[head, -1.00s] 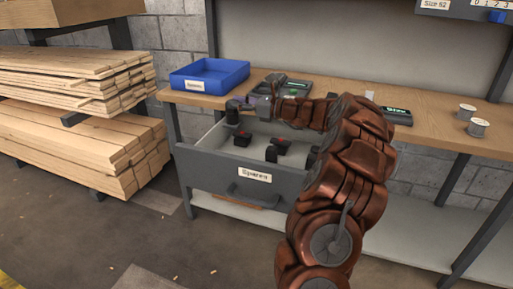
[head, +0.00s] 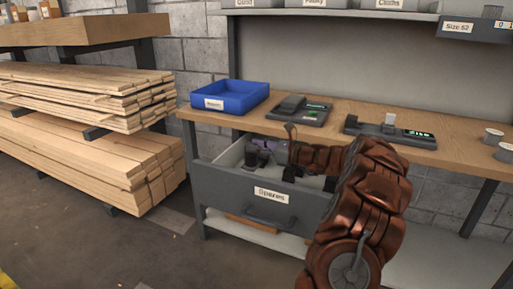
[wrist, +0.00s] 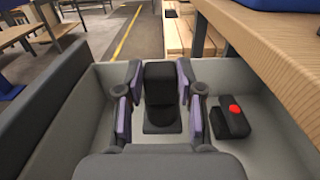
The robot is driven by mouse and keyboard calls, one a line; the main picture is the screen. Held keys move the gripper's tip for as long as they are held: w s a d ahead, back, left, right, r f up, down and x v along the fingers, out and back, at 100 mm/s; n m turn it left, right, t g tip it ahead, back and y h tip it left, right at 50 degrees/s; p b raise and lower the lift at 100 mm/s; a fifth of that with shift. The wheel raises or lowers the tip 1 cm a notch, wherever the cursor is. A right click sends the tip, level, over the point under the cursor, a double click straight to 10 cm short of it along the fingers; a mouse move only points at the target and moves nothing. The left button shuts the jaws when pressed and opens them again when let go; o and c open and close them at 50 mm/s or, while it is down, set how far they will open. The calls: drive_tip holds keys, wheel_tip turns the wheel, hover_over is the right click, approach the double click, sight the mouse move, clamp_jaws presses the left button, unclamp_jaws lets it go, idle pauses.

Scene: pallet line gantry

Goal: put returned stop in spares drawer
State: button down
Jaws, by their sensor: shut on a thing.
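The spares drawer (head: 232,190) stands pulled out under the bench, with a "Spares" label on its grey front. My gripper (head: 264,148) is down inside the drawer, toward its left end. In the wrist view my gripper (wrist: 158,100) is shut on a dark stop (wrist: 160,76), with purple-sided fingers on both sides of it. The stop is a black upright block with a wider rounded foot. Its foot is low in the drawer; I cannot tell whether it touches the floor. A black block with a red button (wrist: 232,118) lies in the drawer, right of my gripper.
A blue bin (head: 232,98) stands on the wooden bench (head: 330,105) above the drawer. Stacked planks (head: 85,150) stand at the left. Drawer walls (wrist: 85,110) surround my gripper closely.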

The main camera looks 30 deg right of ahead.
drive_tip(key=shift+f, duration=0.6)
drive_tip(key=c, duration=0.7)
unclamp_jaws()
drive_tip(key=shift+r, duration=0.1)
drive_tip(key=shift+r, duration=0.45)
drive_tip(key=p+v, duration=0.3)
drive_tip(key=v, duration=0.9)
